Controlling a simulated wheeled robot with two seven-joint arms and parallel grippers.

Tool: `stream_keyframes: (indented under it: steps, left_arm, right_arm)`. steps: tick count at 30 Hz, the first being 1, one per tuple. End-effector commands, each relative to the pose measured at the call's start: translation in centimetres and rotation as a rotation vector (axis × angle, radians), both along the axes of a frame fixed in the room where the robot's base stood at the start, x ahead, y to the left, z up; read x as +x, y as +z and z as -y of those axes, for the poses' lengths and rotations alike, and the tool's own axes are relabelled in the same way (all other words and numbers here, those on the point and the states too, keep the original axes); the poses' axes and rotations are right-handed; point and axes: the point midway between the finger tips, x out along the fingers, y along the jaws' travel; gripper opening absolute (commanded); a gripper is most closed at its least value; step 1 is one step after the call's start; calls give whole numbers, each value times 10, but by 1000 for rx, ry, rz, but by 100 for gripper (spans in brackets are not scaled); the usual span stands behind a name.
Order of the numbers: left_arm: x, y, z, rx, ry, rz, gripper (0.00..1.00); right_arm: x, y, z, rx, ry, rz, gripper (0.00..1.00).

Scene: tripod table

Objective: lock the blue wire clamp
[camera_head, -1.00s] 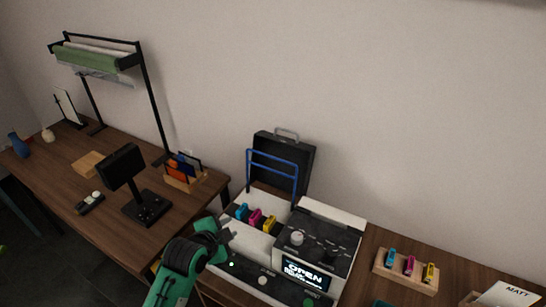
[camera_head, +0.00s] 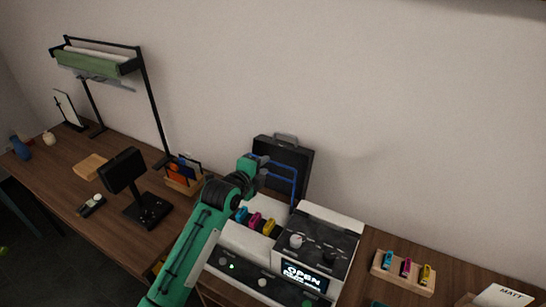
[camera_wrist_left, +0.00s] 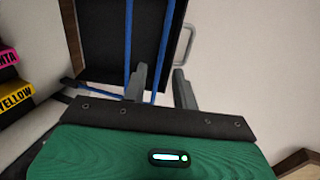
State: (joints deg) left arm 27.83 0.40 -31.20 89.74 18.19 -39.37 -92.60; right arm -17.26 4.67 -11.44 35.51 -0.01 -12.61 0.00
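The blue wire clamp (camera_head: 294,183) is a bent blue rod frame standing upright at the back of the white machine (camera_head: 240,240), in front of a black case. Its left part is hidden behind my left gripper (camera_head: 263,163) in the head view. In the left wrist view two blue rods of the clamp (camera_wrist_left: 164,45) run downward. My left gripper (camera_wrist_left: 160,88) has its two grey fingers apart, and one rod appears between them. Contact cannot be told. My right gripper is not in view.
Cyan, magenta and yellow cartridges (camera_head: 255,221) sit in the machine beside my left arm. The black case (camera_head: 307,160) stands close behind the clamp. A wooden block with small coloured pieces (camera_head: 391,281) lies at right. A black stand (camera_head: 147,209) is at left.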

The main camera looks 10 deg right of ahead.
Motion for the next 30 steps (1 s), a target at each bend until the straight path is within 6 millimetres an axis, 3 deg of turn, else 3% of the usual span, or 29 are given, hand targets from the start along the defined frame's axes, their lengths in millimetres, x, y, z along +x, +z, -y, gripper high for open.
stream_keyframes:
  steps: [15,29,30]
  left_arm:
    - [49,-17,36,-3,1,-2,28]
    - [55,-20,40,-1,0,-1,28]
    - [55,-20,40,-1,0,-1,23]
  right_arm:
    - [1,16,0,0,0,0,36]
    - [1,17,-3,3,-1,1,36]
    - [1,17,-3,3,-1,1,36]
